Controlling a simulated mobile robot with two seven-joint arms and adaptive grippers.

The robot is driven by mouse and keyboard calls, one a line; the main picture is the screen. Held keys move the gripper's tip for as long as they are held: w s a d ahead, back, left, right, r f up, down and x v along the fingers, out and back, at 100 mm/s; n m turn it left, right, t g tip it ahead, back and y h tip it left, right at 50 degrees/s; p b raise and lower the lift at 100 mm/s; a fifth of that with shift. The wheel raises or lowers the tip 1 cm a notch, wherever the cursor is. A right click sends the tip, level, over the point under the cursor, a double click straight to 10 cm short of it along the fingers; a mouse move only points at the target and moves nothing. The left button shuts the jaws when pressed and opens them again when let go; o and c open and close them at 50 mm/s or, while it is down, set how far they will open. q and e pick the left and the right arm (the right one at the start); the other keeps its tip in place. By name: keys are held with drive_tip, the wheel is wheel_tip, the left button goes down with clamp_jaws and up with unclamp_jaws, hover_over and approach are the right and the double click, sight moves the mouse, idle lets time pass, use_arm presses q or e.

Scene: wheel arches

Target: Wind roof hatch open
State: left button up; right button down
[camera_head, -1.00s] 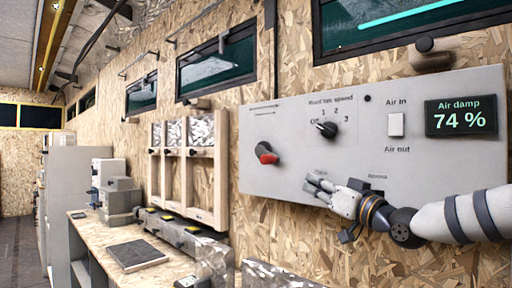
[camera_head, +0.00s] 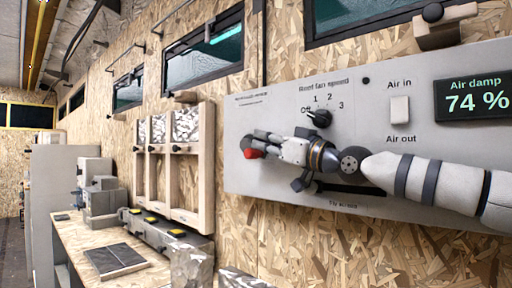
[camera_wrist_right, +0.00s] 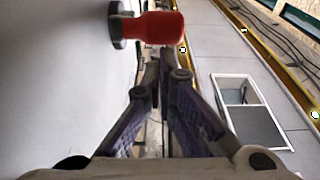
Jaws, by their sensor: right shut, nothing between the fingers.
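A red-handled crank or knob (camera_head: 252,153) sits at the left end of the grey control panel (camera_head: 240,178) in the head view; my gripper partly covers it. My right gripper (camera_head: 262,143) reaches in from the right, its fingertips beside the red part. In the wrist view the red handle (camera_wrist_right: 160,28) sticks out from a dark round base on the panel, just beyond the fingers (camera_wrist_right: 163,75), which are shut and empty. I cannot tell if they touch it. A white-framed rectangle (camera_wrist_right: 248,112) in the ceiling looks like the roof hatch. My left gripper is out of view.
The panel has a fan speed dial (camera_head: 319,118), an air switch (camera_head: 400,110) and an air damp display (camera_head: 474,101) reading 74 %. A wooden rack (camera_head: 206,150) hangs on the wall to the left. A workbench (camera_head: 75,236) stands below it.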

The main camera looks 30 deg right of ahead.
drive_tip(key=shift+w+a+r, duration=0.15)
drive_tip(key=shift+w+r, duration=0.15)
drive_tip(key=shift+w, duration=0.15)
drive_tip(key=shift+f, duration=0.1)
wheel_tip(320, 180, down, 3)
drive_tip(key=shift+r, duration=0.2)
drive_tip(key=shift+f, duration=0.1)
